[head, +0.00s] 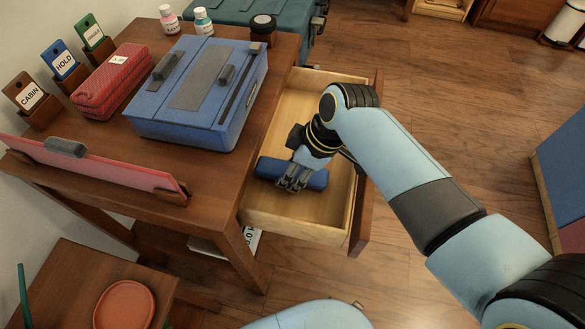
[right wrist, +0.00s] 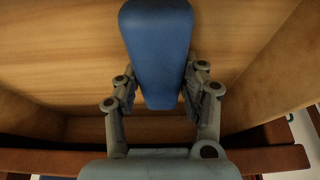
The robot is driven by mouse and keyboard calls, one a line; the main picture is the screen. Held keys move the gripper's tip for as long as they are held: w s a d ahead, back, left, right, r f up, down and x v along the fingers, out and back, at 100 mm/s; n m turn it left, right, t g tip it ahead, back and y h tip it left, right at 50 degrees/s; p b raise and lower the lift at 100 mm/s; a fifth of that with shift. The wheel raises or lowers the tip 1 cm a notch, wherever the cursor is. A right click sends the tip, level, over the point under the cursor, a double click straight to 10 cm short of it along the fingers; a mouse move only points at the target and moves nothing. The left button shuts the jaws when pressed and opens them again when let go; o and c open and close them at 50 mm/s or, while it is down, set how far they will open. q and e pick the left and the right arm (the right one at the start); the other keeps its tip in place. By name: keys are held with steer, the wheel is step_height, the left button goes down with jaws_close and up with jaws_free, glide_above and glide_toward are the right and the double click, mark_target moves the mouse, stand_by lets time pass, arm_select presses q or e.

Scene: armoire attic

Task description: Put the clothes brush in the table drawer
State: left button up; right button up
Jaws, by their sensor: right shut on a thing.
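The clothes brush, a blue block-like thing (head: 316,180), is inside the open table drawer (head: 330,222), near the drawer's middle. My right gripper (head: 291,178) reaches down into the drawer and is shut on the brush. In the right wrist view the blue brush (right wrist: 157,40) lies lengthwise between the two grey fingers (right wrist: 160,85), over the pale wood of the drawer. I cannot tell whether the brush touches the drawer floor. Its bristles are hidden. My left gripper is not in view.
The table (head: 215,185) carries a blue case (head: 195,90), a red case (head: 112,80), small bottles (head: 203,20) and a pink board (head: 95,160). A low stand with a red-orange plate (head: 124,304) is at bottom left. Apart from the brush, the drawer looks empty.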

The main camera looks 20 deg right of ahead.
steer(key=o, duration=1.2)
steer(key=shift+f, duration=0.1)
steer(key=shift+r, duration=0.3)
steer(key=p+v, duration=0.3)
steer(key=v, duration=0.8)
steer(key=shift+d+r, duration=0.1)
steer(key=shift+r, duration=0.25)
steer(key=shift+s, duration=0.1)
